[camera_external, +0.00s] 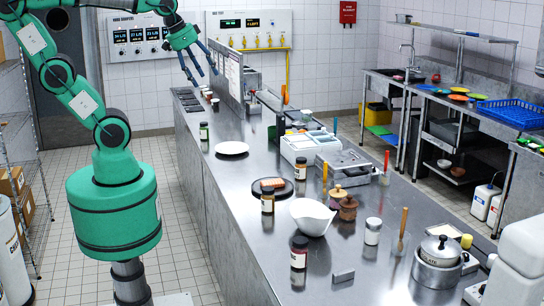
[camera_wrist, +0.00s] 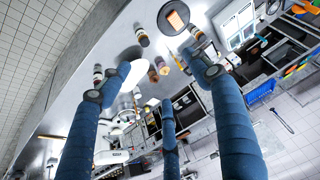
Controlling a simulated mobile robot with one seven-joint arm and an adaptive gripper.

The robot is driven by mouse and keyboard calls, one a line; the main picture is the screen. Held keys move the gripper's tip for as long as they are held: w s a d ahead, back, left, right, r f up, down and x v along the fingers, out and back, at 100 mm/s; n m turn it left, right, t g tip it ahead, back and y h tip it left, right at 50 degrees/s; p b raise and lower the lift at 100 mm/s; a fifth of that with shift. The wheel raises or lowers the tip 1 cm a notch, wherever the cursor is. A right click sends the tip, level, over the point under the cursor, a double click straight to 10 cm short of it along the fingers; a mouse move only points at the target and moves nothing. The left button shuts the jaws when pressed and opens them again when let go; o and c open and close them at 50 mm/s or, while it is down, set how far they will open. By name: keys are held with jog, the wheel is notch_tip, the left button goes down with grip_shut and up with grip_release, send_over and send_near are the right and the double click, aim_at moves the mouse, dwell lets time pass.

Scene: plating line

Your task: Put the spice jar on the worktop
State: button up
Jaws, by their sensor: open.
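Several small labelled jars with dark lids stand upright on the long steel worktop (camera_external: 225,185). In the external view they are a green-labelled jar (camera_external: 204,131) at the far left edge, an amber jar (camera_external: 267,198) beside the dark plate, another amber jar (camera_external: 300,169) behind that plate, and a dark red jar (camera_external: 299,253) near the front. I cannot tell which one the task means. My gripper (camera_external: 198,76) is open and empty, raised above the far left part of the worktop, apart from every jar. Its three blue fingers (camera_wrist: 155,92) are spread in the wrist view.
A white plate (camera_external: 232,148), a dark plate (camera_external: 286,189) with food, a white bowl (camera_external: 312,216), a white container (camera_external: 308,147) and a pot (camera_external: 437,264) stand on the worktop. Upright utensils rise among them. Bare steel lies along the worktop's left side.

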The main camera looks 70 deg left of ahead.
jog(key=s+f, duration=0.1)
jog(key=s+d, duration=0.1)
jog(key=s, duration=0.1)
jog(key=s+d+f, duration=0.1)
jog(key=shift+s+d+f, duration=0.25)
jog(key=shift+s+f, duration=0.05)
jog(key=shift+f, duration=0.05)
jog(key=shift+f, duration=0.15)
notch_tip(320, 180, down, 12)
jog(key=b, duration=1.2)
